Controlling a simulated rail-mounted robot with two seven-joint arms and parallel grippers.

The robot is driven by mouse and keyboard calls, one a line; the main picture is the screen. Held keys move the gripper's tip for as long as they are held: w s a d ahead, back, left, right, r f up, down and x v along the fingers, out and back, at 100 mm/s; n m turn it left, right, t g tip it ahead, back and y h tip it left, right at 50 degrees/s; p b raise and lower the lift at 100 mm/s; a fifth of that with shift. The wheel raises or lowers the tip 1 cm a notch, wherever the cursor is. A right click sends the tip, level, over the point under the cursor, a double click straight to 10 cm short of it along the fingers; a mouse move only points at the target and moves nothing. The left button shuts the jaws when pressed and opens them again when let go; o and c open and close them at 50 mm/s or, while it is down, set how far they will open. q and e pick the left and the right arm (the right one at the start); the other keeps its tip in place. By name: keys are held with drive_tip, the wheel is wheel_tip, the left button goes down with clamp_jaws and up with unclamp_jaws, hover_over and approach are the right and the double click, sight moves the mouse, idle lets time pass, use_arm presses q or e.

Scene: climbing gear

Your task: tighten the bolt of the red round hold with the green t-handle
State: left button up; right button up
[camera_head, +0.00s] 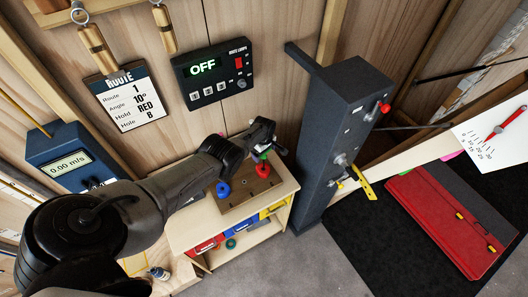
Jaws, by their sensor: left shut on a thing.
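The red round hold (263,170) sits on the upper part of the small wooden panel (240,210) with dark holes, on top of a low shelf unit. My left gripper (264,147) reaches in from the left, directly above the red hold. It is shut on the green t-handle (263,155), of which only a small green part shows. The handle's lower end is at or just above the red hold; I cannot tell whether it touches the bolt. The bolt itself is hidden. My right gripper is not in view.
A blue hold (223,189) sits on the panel at left. Colored bins (207,246) fill the shelf below. A tall dark post (333,135) with knobs stands close on the right. A black control box (212,72) reads OFF. A red folded mat (440,220) lies far right.

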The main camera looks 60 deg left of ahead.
use_arm(q)
drive_tip(key=n, duration=0.9)
drive_tip(key=shift+a, duration=0.15)
drive_tip(key=o, duration=0.4)
drive_tip(key=c, duration=0.4)
drive_tip(key=shift+f+b, duration=0.5)
drive_tip(key=shift+f, duration=0.05)
